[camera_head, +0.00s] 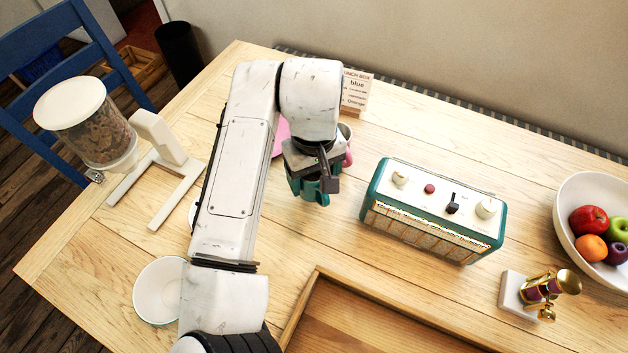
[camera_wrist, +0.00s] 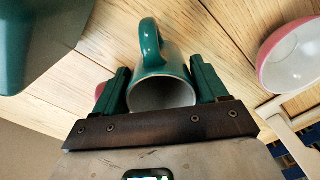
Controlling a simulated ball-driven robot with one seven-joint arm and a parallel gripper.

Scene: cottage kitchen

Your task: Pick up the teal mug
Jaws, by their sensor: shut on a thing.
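The teal mug (camera_wrist: 160,62) shows in the wrist view with its handle pointing up and its pale grey inside facing the camera. My gripper (camera_wrist: 160,78) has its two dark green fingers at the mug's left and right sides, shut on it. My wrist and fingers hide most of the mug there, and green finger and teal mug are hard to tell apart. I cannot tell whether the mug touches the table.
A cereal dispenser (camera_head: 88,130) and white bowl (camera_head: 158,290) are left. A fruit bowl (camera_head: 572,240) and brass device (camera_head: 540,290) are right.

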